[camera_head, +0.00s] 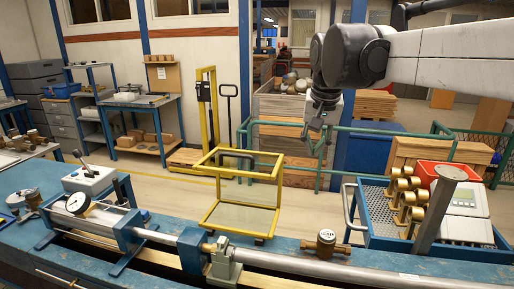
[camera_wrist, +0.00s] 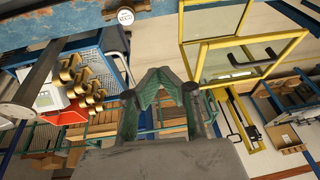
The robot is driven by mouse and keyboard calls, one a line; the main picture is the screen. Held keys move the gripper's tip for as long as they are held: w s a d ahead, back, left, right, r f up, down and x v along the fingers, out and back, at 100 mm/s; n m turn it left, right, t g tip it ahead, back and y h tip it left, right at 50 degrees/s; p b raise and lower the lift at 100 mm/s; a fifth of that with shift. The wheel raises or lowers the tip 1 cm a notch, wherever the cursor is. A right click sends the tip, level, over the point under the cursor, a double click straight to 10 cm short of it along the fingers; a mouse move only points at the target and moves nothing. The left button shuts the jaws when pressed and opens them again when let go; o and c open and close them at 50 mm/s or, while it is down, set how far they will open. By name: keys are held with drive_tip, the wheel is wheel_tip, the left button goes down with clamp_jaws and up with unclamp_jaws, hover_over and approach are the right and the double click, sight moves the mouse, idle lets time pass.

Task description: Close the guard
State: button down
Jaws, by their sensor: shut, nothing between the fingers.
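The guard (camera_head: 218,212) is a yellow frame with clear panels, at the far edge of the blue bench. It stands open, with its upper part raised and angled to its lower part. In the wrist view the guard (camera_wrist: 248,72) shows at the upper right, turned over, with two framed panels meeting at an angle. My gripper (camera_head: 317,135) hangs in the air to the right of the guard and above it, apart from it. In the wrist view my gripper (camera_wrist: 160,74) has its fingertips together, with nothing between them.
A steel pipe (camera_head: 300,267) runs along the blue bench (camera_head: 150,262), with a brass meter (camera_head: 326,243) on it. A yellow pallet truck (camera_head: 207,110) stands behind.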

drive_tip(key=w+a+r+m+g+p, duration=0.1)
drive_tip(key=w+a, duration=0.2)
drive_tip(key=w, duration=0.3)
drive_tip(key=w+a+r+g+p, duration=0.1)
drive_tip(key=w+a+r+p, duration=0.1)
drive_tip(key=w+a, duration=0.3)
drive_tip(key=m+g+h+p, duration=0.1)
drive_tip(key=g+p, duration=0.1)
approach(259, 162)
drive_tip(key=f, duration=0.2)
drive_tip(key=f+p, duration=0.2)
drive_tip(key=f, duration=0.1)
drive_tip(key=shift+s+d+f, duration=0.2)
drive_tip(key=shift+s+f, duration=0.05)
drive_tip(key=shift+f, duration=0.05)
drive_tip(key=s, duration=0.1)
drive_tip(key=s+a+r+p, duration=0.1)
drive_tip(key=s, duration=0.1)
drive_tip(key=shift+a+r, duration=0.15)
drive_tip(key=shift+r, duration=0.05)
drive_tip(key=shift+s+a, duration=0.1)
drive_tip(key=shift+s, duration=0.05)
drive_tip(key=shift+s, duration=0.15)
